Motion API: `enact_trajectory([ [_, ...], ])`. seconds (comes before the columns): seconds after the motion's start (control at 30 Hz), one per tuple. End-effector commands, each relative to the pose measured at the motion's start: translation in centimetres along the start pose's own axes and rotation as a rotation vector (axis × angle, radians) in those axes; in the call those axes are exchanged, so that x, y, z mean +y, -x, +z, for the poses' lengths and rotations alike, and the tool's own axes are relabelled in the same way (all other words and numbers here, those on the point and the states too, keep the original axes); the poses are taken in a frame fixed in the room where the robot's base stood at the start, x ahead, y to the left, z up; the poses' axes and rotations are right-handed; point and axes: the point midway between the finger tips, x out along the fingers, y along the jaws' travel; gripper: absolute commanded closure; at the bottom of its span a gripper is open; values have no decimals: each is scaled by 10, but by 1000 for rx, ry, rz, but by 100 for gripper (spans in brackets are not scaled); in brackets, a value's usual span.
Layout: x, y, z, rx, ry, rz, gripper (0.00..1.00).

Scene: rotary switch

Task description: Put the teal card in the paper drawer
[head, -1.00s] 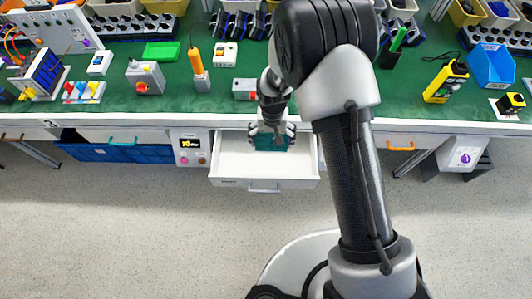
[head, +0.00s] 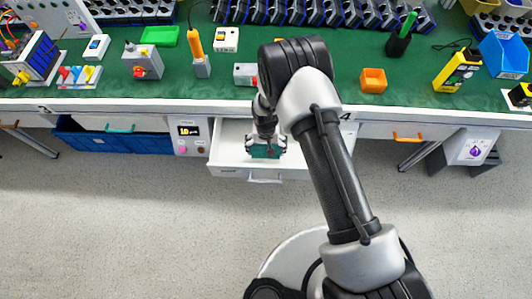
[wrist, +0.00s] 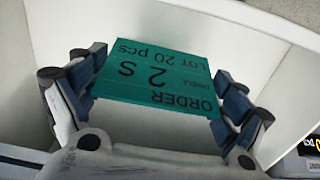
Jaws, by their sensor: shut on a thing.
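The teal card (wrist: 160,75) is in my gripper (wrist: 158,98), with a blue-padded finger at each side edge. Its printed text, including "ORDER" and "LOT 20 pcs", shows upside down in the wrist view. In the head view the teal card (head: 265,151) and my gripper (head: 265,148) are over the open white drawer (head: 225,158). White drawer walls (wrist: 262,30) surround the card in the wrist view. I cannot tell whether the card touches the drawer floor. My arm hides part of the drawer's right side.
The green-topped bench (head: 215,95) stands behind the drawer. A blue bin (head: 115,143) and a box with a display (head: 188,135) are left of the drawer. An orange drawer handle (head: 408,136) is to the right. The floor in front is clear.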

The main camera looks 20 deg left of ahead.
Motion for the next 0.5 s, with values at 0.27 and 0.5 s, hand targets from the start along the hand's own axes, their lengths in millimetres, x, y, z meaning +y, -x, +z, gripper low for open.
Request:
enact_trajectory([
  [0.27, 0, -39, 0, 0, 0, 0, 21],
  [0.5, 0, -38, 0, 0, 0, 0, 21],
])
